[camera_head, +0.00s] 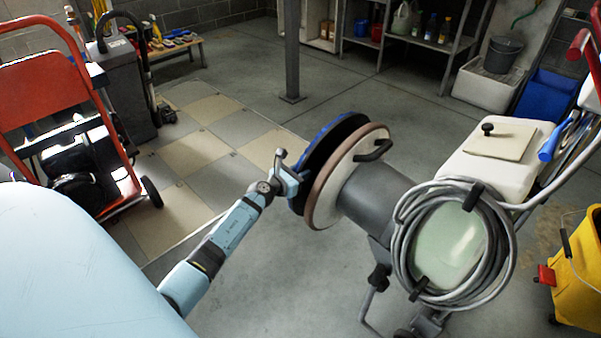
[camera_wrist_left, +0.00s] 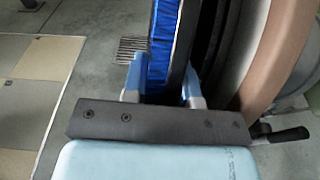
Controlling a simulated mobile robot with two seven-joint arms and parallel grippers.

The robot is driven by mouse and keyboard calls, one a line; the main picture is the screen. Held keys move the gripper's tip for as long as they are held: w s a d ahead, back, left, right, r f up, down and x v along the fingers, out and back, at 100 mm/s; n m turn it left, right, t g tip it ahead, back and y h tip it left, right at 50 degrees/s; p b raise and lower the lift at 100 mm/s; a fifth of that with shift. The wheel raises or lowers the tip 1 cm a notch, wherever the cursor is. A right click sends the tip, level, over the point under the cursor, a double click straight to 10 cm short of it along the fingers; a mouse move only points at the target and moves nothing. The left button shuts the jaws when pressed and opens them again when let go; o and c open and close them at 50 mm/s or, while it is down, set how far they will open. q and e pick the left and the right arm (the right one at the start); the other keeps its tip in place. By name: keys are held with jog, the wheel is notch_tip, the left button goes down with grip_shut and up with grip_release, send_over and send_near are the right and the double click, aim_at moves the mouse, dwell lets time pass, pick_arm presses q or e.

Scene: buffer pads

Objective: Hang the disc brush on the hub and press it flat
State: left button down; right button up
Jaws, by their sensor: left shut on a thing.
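The disc brush (camera_head: 325,131) has blue bristles and a dark back, and stands on edge. It faces the tilted-back floor machine (camera_head: 368,196), alongside the brown-rimmed round head (camera_head: 322,192). My left gripper (camera_head: 291,181) is shut on the brush's near lower rim. In the left wrist view the fingers (camera_wrist_left: 164,88) straddle the blue bristles (camera_wrist_left: 163,35) and the dark back plate (camera_wrist_left: 183,42). A narrow gap shows there between the plate and the machine's black parts. The hub is hidden behind the brush, so I cannot tell whether they touch. My right gripper is out of view.
A coiled grey cable (camera_head: 402,252) hangs on the machine. A yellow bucket (camera_head: 577,262) stands at right, a red hand truck (camera_head: 38,88) at left. A grey post (camera_head: 292,50) and shelves (camera_head: 425,42) are behind. The floor left of the brush is clear.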

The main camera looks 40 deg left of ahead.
pick_arm(q)
jog(key=shift+d+r, duration=0.1)
jog(key=shift+d, duration=0.05)
dwell(0.3)
jog(key=shift+d+p, duration=0.3)
jog(key=shift+d, duration=0.4)
jog(key=shift+s+d, duration=0.1)
jog(key=shift+d, duration=0.4)
jog(key=shift+d+p, duration=0.3)
jog(key=shift+p, duration=0.05)
jog(key=shift+d, duration=0.1)
dwell(0.7)
jog(key=shift+f+b, duration=0.4)
jog(key=shift+b, duration=0.05)
dwell(0.3)
